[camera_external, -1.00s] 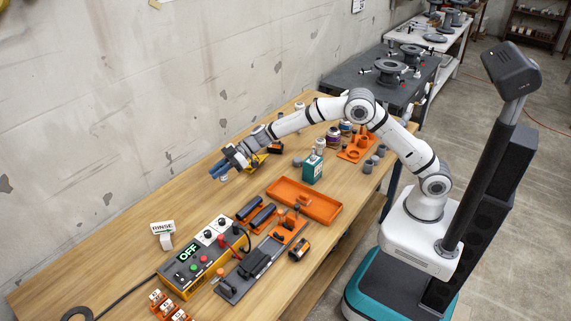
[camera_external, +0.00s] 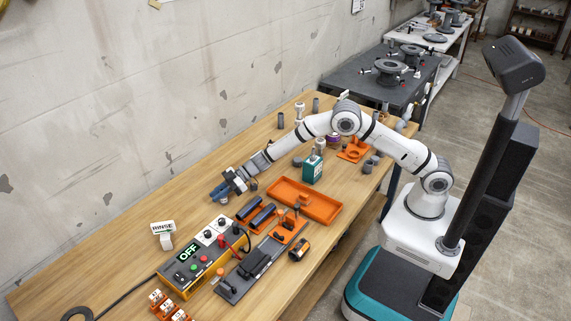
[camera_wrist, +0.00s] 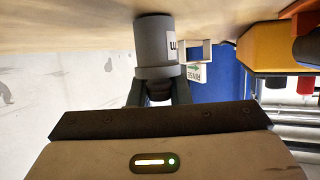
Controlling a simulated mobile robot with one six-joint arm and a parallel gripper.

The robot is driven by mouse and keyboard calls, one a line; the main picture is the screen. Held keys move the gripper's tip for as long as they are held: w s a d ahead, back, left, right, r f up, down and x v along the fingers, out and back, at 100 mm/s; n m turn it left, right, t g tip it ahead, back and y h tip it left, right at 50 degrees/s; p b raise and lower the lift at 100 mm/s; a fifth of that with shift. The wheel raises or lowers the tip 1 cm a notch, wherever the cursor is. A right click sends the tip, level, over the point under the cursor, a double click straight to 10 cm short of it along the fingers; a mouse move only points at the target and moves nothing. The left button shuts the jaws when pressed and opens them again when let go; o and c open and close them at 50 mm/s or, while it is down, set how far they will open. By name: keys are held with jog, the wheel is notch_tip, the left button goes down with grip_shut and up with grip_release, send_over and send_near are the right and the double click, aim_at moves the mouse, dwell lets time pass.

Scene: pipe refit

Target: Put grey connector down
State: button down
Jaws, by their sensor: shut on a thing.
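My gripper (camera_external: 220,191) is low over the wooden bench in the external view, above the control box. In the wrist view its two dark fingers (camera_wrist: 158,92) are shut on the grey connector (camera_wrist: 157,45). The connector is a grey cylinder with a wider collar and a small white label with dark marks. Its far end is at or very close to the bench top; I cannot tell whether it touches. In the external view the connector is mostly hidden by the fingers.
The yellow-edged control box (camera_external: 203,259) with an OFF display is just below my gripper. The RINSE sign (camera_external: 163,228) stands to the left.

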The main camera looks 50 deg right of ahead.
jog(key=shift+f+b, duration=0.15)
jog(key=shift+b, duration=0.3)
jog(key=c, duration=1.4)
grip_release()
jog(key=shift+o, duration=0.2)
jog(key=shift+r+p, duration=0.3)
jog(key=shift+p, duration=0.25)
jog(key=b+v, duration=0.2)
jog(key=v, duration=0.8)
jog(key=shift+s+d, duration=0.15)
jog(key=shift+d, duration=0.1)
jog(key=shift+s+d+r+b, duration=0.3)
jog(key=shift+d, duration=0.3)
